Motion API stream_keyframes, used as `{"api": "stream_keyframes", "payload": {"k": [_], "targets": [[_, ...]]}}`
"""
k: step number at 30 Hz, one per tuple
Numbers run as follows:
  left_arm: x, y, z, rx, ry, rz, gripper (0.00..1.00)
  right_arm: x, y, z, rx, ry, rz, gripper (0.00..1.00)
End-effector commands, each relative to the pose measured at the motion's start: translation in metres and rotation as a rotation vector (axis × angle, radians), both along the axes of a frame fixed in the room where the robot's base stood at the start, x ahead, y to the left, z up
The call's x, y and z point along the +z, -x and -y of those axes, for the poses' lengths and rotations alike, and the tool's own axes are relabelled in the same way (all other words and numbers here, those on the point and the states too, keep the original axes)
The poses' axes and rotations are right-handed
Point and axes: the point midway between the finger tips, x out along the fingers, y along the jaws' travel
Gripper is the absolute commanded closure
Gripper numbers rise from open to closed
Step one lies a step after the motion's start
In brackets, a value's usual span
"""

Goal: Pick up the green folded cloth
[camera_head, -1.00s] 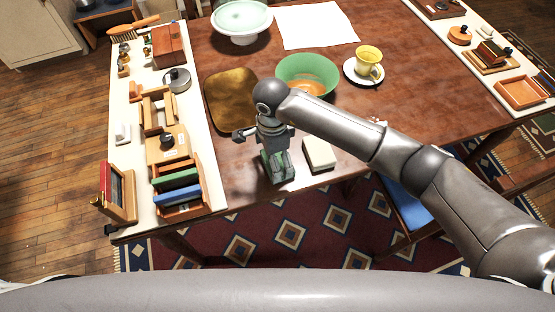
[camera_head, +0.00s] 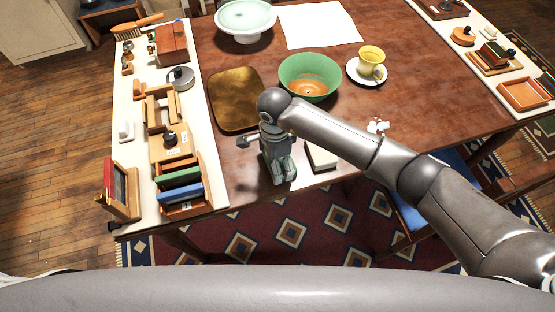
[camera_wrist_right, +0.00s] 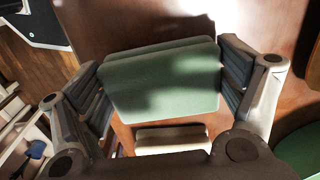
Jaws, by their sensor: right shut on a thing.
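The green folded cloth (camera_wrist_right: 165,82) shows in the right wrist view, as flat stacked layers between the two fingers of my right gripper (camera_wrist_right: 165,85). The fingers are shut on its left and right sides. In the head view my right gripper (camera_head: 279,168) is low at the near edge of the brown table (camera_head: 225,160), and it hides most of the cloth. I cannot tell whether the cloth still touches the table. My left gripper is not in view.
A green bowl (camera_head: 310,70), a gold tray (camera_head: 232,100) and a yellow cup (camera_head: 371,60) on a saucer stand behind. A shelf of wooden items (camera_head: 178,185) is at left. White bits (camera_head: 377,127) lie at right.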

Motion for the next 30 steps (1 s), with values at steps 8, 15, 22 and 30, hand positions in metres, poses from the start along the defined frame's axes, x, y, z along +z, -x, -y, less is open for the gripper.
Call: {"api": "stream_keyframes", "payload": {"k": [8, 15, 22, 30], "targets": [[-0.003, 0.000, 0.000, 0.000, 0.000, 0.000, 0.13, 0.021, -0.002, 0.000, 0.001, -0.002, 0.005, 0.35], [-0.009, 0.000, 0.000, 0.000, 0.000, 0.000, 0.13, 0.058, 0.022, 0.002, 0.005, -0.002, 0.006, 0.35], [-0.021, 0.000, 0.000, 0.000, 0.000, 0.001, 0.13, 0.096, 0.069, 0.005, 0.007, -0.001, 0.003, 0.35], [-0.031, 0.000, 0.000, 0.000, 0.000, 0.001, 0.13, 0.119, 0.117, 0.009, 0.004, -0.001, 0.003, 0.35]]}}
